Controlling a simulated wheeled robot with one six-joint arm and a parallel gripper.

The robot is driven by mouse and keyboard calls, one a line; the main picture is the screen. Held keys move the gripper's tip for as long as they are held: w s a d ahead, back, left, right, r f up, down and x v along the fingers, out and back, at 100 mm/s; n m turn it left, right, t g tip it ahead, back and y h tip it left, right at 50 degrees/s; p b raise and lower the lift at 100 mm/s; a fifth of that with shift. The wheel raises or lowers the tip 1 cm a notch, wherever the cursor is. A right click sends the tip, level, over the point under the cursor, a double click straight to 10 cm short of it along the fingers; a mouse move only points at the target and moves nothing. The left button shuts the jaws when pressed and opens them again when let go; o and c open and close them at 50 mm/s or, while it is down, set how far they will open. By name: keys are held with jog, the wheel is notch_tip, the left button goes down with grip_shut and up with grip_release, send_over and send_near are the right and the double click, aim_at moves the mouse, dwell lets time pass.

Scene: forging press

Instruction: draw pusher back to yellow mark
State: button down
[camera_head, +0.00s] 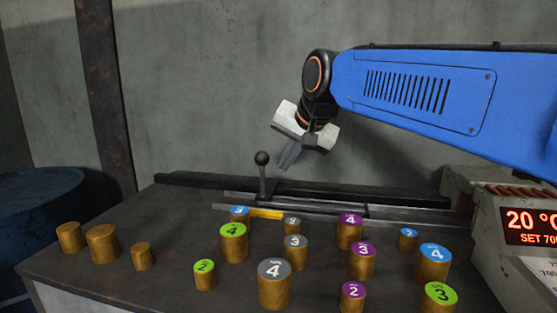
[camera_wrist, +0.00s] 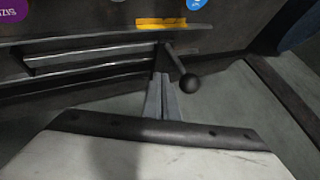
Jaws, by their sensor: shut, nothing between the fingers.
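The pusher handle, an upright dark rod with a black ball knob (camera_head: 262,158), stands at the rail track (camera_head: 350,208) at the back of the bench. The yellow mark (camera_head: 266,213) is on the front rail, just in front of the rod's foot. My gripper (camera_head: 287,158) is shut and empty, tilted downward, and appears just right of the knob. In the wrist view the shut fingers (camera_wrist: 162,90) point toward the rail, with the knob (camera_wrist: 189,83) close on their right. The yellow mark (camera_wrist: 172,23) lies beyond the rod. I cannot tell whether the fingers touch the rod.
Several numbered billets with coloured tops, such as a grey-topped one (camera_head: 274,285), stand in front of the track. Plain brass billets (camera_head: 102,243) are at left. A heater box with a red display (camera_head: 530,225) is at right. A wall rises behind the bench.

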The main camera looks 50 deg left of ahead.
jog(key=d+v, duration=0.1)
jog(key=v, duration=0.9)
jog(key=shift+w+f, duration=0.15)
jog(key=shift+w, duration=0.1)
jog(key=shift+d, duration=0.15)
